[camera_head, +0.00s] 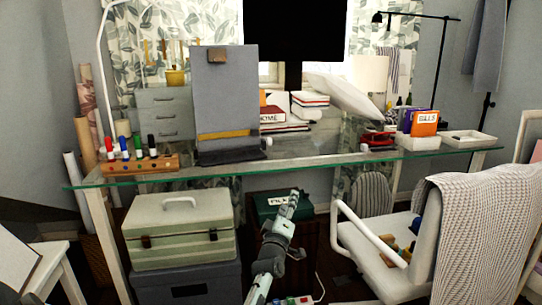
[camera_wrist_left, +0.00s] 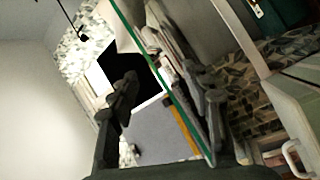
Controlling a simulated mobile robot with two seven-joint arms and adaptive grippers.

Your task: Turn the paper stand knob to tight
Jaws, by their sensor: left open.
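The paper stand (camera_head: 225,90) is an upright grey board on a dark base near the glass desk's front edge. It has a wooden clip at the top and a yellow ledge low down. A small pale knob (camera_head: 268,142) shows at its lower right side. My left gripper (camera_head: 293,203) is in front of the desk, to the right of and below the stand, apart from it. In the left wrist view my left gripper (camera_wrist_left: 168,98) is open and empty, with the stand (camera_wrist_left: 165,135) beyond, tilted; I cannot make out the knob there. My right gripper is not in view.
The glass desk (camera_head: 330,158) carries a pen rack (camera_head: 140,163) left of the stand and books (camera_head: 285,120) right of it. A case (camera_head: 180,230) and a green file box (camera_head: 270,207) are below. A chair (camera_head: 450,230) with a blanket stands right.

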